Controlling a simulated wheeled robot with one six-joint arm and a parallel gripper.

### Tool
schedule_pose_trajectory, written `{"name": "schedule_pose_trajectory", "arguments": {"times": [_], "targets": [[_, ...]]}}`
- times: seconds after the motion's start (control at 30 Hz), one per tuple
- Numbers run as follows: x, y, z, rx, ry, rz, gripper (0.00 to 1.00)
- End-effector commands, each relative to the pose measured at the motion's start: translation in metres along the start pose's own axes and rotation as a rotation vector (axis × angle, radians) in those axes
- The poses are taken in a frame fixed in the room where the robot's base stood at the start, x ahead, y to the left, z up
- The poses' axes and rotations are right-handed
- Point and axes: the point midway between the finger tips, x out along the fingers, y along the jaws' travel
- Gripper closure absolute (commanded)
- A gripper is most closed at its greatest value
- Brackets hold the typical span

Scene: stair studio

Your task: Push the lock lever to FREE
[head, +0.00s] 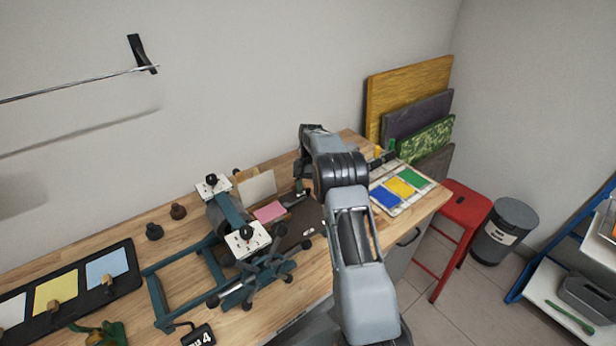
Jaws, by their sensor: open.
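A teal-framed press (185,262) with a roller stands on the wooden bench. It has two white plates with black knobs, a far plate (207,188) and a near plate (240,241). A dark spoked handwheel (262,279) is on its near side. I cannot single out the lock lever for certain, and no FREE mark is readable. My arm reaches over the bench from below and bends down at the wrist. My gripper (290,200) appears small and dark, right of the press beside a pink pad (270,212), apart from the white plates. It is open; its fingertips are partly unclear.
A black tray (122,281) with coloured sheets lies at left. A colour-swatch board (428,186) is right of my arm. A red stool (463,206) and grey bin (505,232) stand beyond the bench.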

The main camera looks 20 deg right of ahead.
Motion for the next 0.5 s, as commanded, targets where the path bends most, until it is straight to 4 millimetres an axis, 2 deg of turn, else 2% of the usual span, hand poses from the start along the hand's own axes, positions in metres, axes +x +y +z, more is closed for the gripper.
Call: {"name": "schedule_pose_trajectory", "arguments": {"times": [0.5], "targets": [[-0.084, 0.000, 0.000, 0.000, 0.002, 0.000, 0.54]]}}
